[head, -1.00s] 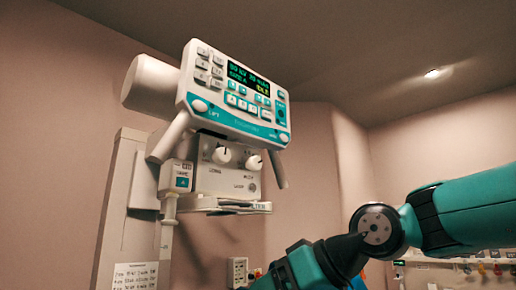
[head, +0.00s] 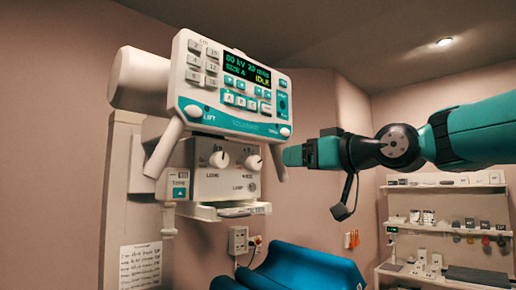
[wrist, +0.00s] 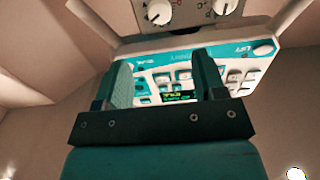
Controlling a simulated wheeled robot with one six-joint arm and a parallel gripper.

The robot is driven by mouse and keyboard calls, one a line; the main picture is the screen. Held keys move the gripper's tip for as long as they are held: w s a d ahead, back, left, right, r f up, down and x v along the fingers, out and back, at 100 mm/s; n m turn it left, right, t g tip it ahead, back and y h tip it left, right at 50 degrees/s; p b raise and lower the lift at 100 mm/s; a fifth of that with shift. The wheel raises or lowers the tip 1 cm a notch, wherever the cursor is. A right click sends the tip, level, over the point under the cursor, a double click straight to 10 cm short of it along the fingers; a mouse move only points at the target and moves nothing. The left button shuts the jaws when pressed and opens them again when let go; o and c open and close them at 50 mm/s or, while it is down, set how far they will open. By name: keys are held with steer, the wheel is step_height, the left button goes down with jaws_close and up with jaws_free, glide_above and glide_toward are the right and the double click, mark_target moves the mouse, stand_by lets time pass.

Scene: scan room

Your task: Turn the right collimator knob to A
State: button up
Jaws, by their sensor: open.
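The collimator box (head: 208,185) hangs under the control panel. It has two white knobs, the left knob (head: 219,160) and the right knob (head: 253,162), each with a dark pointer mark. The letters around the right knob are too small to read. My gripper (head: 290,155) is at the right of the box, level with the knobs and close to the right handle. In the wrist view, which shows the panel upside down, my gripper (wrist: 165,78) is open and empty across the panel face. The right knob (wrist: 159,12) is at the top edge there.
The control panel (head: 232,88) overhangs the knobs, with a screen reading IDLE. Its right handle (head: 278,163) hangs beside the right knob. A tray (head: 225,210) is under the box. A blue chair (head: 300,270) stands below, and shelves (head: 450,210) are at the right.

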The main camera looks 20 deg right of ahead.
mark_target(257, 164)
steer(key=p+x, duration=0.5)
steer(key=x, duration=0.7)
steer(key=shift+p, duration=0.4)
steer(key=shift+w+a+f, duration=0.15)
steer(key=shift+w+a, duration=0.1)
steer(key=shift+w, duration=0.3)
steer(key=c, duration=0.9)
